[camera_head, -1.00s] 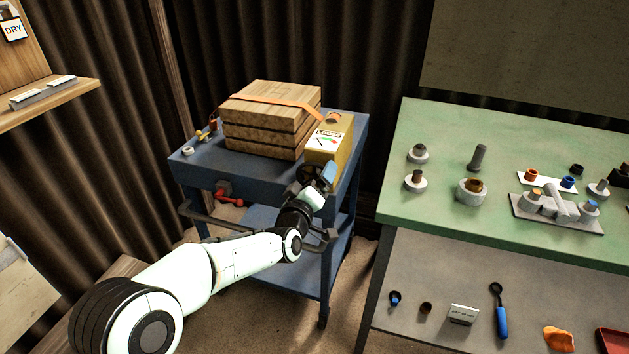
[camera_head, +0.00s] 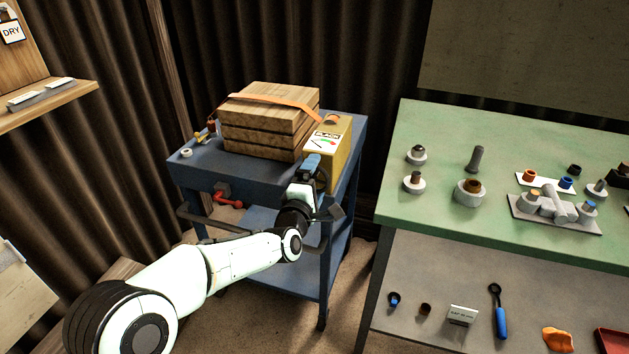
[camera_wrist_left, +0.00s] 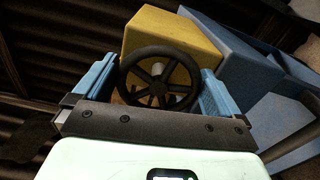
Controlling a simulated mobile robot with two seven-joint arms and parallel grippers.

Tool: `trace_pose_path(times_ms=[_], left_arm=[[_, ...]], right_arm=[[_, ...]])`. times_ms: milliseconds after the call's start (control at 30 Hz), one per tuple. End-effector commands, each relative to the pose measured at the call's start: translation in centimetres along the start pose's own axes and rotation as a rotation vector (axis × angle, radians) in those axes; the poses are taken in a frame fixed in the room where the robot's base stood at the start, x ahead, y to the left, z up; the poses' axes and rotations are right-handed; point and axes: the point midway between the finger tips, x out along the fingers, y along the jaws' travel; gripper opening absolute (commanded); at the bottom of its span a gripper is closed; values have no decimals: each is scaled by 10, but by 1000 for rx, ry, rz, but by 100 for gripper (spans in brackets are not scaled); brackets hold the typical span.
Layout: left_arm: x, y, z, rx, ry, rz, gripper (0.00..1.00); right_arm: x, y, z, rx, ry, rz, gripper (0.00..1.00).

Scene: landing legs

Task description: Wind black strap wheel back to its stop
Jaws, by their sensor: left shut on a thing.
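The black spoked wheel (camera_wrist_left: 160,78) shows in the left wrist view in front of a yellow housing (camera_wrist_left: 175,35). My left gripper (camera_wrist_left: 157,88) is shut on the wheel, with one blue finger on each side of its rim. In the head view my left gripper (camera_head: 312,165) is at the front of the yellow housing (camera_head: 343,150), and the wheel is hidden behind it. A card with a pointer (camera_head: 323,141) lies on the housing top; its word seems to be SLACK. An orange strap (camera_head: 275,98) runs over the wooden stack (camera_head: 265,125) to the housing. My right gripper is out of view.
The blue cart (camera_head: 200,175) carries the stack and housing, with a red-handled lever (camera_head: 228,200) on its front. A green bench (camera_head: 440,215) with several fittings stands at the right. A gap separates the cart and bench.

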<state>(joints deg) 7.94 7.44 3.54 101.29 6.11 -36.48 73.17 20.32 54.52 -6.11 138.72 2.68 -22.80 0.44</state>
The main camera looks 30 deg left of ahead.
Motion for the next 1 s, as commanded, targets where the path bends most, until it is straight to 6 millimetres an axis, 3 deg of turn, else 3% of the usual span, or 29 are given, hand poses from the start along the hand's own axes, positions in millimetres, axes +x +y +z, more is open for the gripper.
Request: trace_pose_path(times_ms=[300,800,833,1000], left_arm=[[0,0,1,-110,-1,-3,68],[0,0,1,-128,-1,-3,68],[0,0,1,-128,-2,-3,100],[0,0,1,-127,-1,-2,100]], right_arm=[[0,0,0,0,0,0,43],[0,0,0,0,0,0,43],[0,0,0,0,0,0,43],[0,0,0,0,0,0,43]])
